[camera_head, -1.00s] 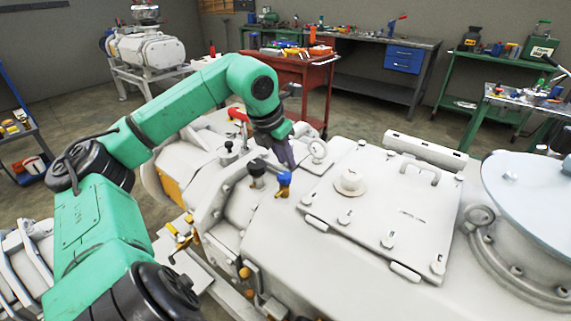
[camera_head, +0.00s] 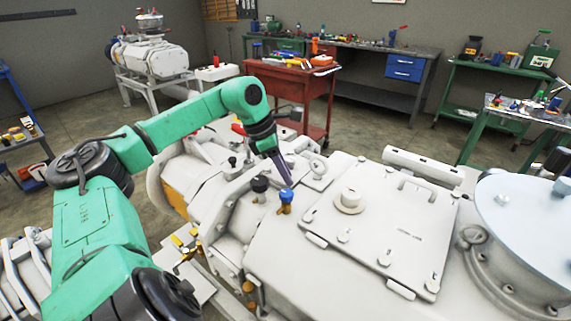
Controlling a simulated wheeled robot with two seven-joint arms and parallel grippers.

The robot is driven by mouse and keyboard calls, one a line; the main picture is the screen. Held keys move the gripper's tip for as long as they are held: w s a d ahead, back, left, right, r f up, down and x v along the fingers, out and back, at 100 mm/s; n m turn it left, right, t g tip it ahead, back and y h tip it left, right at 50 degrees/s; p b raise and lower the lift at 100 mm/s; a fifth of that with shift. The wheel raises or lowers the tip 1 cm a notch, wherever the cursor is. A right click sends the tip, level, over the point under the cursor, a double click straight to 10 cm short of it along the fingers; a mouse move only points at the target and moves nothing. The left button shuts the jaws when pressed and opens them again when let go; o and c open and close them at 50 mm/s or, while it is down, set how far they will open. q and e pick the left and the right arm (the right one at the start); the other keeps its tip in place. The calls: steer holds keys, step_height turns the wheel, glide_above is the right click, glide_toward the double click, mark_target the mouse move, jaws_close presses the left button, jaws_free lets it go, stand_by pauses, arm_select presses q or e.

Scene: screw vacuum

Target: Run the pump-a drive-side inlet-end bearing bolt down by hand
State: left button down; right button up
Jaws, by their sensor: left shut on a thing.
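The pump (camera_head: 285,235), a large pale grey machine, fills the front of the head view. The bearing bolt itself cannot be told apart here; the fingers and wrist cover that spot. My right gripper is not in view.
A black knob (camera_head: 260,185) and a lifting eye (camera_head: 318,167) stand close to the gripper. A bolted cover plate (camera_head: 385,235) lies to the right.

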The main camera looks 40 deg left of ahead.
arm_select(q)
steer(key=m+p, duration=0.1)
steer(key=p, duration=0.2)
steer(key=m+g+h+p, duration=0.1)
steer(key=m+p, duration=0.1)
steer(key=p, duration=0.1)
steer(key=r+m+p, duration=0.1)
steer(key=m+p, duration=0.1)
steer(key=p, duration=0.1)
steer(key=shift+w+a+g, duration=0.1)
steer(key=shift+w+g, duration=0.2)
steer(key=shift+f+m+h+p, duration=0.15)
steer(key=shift+m+h+p, duration=0.2)
steer(key=shift+m, duration=0.15)
steer(key=shift+w+a+f+m+g, duration=0.15)
steer(key=shift+m+g, duration=0.35)
steer(key=shift+m, duration=0.4)
steer(key=m, duration=0.1)
steer(key=m+g, duration=0.1)
steer(key=m, duration=0.1)
steer(key=shift+w+m+p, duration=0.2)
steer(key=shift+m+p, duration=0.1)
steer(key=shift+p, duration=0.05)
steer(key=m+g, duration=0.1)
steer(key=m, duration=0.2)
steer(key=shift+w+m+g, duration=0.15)
steer(key=shift+m+g, duration=0.15)
steer(key=shift+w+d+m+g+y, duration=0.15)
steer(key=shift+m+g+y, duration=0.4)
steer(key=shift+m, duration=1.05)
